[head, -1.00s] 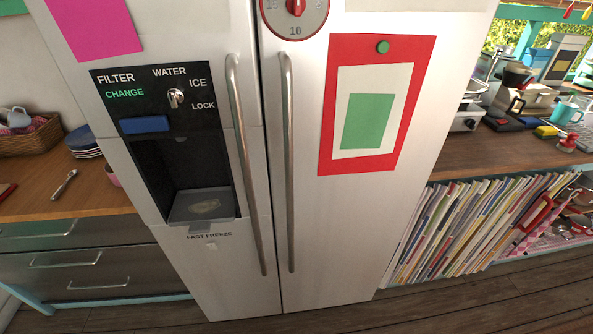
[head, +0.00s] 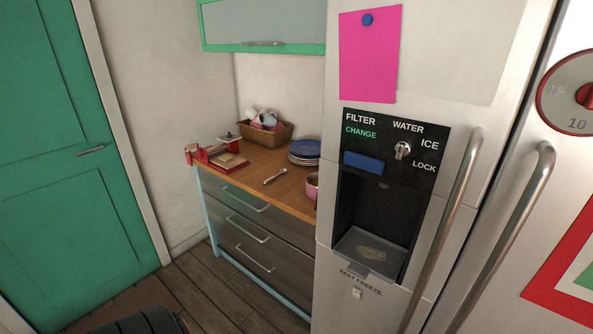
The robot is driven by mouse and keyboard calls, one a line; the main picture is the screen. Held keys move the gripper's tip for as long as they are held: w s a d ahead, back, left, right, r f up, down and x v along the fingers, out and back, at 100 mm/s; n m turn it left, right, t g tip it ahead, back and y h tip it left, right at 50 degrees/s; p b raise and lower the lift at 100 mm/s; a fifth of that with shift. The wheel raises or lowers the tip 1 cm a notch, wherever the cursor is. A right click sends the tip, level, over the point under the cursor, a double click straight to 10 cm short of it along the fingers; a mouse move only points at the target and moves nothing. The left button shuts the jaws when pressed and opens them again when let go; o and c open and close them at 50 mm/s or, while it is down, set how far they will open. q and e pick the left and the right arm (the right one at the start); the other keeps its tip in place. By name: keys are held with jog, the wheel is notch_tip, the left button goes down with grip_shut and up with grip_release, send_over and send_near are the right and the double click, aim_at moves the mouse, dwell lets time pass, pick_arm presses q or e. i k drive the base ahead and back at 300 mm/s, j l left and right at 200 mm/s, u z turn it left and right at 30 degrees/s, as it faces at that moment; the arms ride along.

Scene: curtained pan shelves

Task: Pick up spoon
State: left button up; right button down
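A small silver utensil (head: 275,176) lies on the wooden counter (head: 245,178), left of the fridge. It is too small to tell surely whether it is a spoon. It lies flat, with bare wood around it, left of a pink cup (head: 311,186) and in front of a stack of blue and white plates (head: 304,152). Neither of my grippers is in view.
A wicker basket with cups (head: 265,134) and a red item (head: 217,158) stand at the counter's back and left. The large fridge (head: 330,260) borders the counter on the right. A green door (head: 75,150) is at left. Wooden floor (head: 205,290) shows before the drawers.

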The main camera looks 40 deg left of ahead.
aim_at(283, 172)
jog(key=u, duration=1.65)
